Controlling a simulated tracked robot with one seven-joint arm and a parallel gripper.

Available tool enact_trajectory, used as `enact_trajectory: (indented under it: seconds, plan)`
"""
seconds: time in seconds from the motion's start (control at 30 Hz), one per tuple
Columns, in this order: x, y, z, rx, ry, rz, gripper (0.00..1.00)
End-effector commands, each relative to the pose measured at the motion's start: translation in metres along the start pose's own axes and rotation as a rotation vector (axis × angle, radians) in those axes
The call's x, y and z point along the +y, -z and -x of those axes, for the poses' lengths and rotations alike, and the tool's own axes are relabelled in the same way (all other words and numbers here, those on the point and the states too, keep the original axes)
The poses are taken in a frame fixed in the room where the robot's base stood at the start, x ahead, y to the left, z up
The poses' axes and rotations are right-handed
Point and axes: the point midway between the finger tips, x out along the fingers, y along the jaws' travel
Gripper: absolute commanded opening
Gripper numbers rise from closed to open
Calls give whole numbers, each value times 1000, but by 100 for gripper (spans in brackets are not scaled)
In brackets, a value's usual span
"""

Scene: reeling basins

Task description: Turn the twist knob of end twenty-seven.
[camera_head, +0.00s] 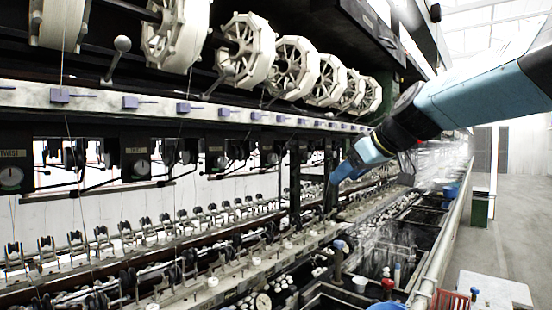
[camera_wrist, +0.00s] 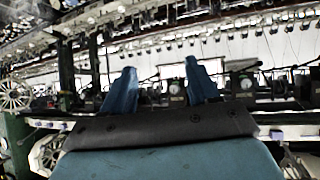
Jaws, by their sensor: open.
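Dark twist boxes hang in a row under the pale rail in the head view. The nearest twist box (camera_head: 14,155) is at the left edge, and another twist box (camera_head: 140,152) is to its right; each has a round pale dial. I cannot read any end number, so I cannot tell which knob is end twenty-seven's. My gripper (camera_head: 332,198) is further down the machine, pointing down at the frame, apart from these two boxes. In the wrist view, the two blue fingers of my gripper (camera_wrist: 160,68) stand wide apart with nothing between them. Dark boxes show blurred beyond them.
Large pale reels (camera_head: 250,50) line the top. Below run a row of small guide pulleys (camera_head: 100,237) and dark water basins (camera_head: 395,245). A dark upright post (camera_head: 295,185) stands left of my gripper. A clear aisle (camera_head: 520,230) lies at the right.

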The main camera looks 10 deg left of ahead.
Motion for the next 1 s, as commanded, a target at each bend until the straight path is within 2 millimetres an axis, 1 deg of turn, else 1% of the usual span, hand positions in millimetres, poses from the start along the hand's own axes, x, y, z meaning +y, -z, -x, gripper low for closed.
enact_trajectory:
  seconds: [0.03,0.1,0.2,0.3,0.33,0.4,0.5,0.67,1.0]
  plan:
    - [3,25,-13,40,24,45,59]
    - [5,57,-27,102,50,108,59]
    - [8,95,-44,179,73,183,59]
    - [9,122,-56,238,86,237,59]
    - [10,128,-58,250,88,250,59]
    - [10,139,-63,274,91,270,59]
    - [10,146,-67,292,93,285,59]
    - [9,151,-80,294,94,290,59]
    - [2,166,-135,292,93,288,59]
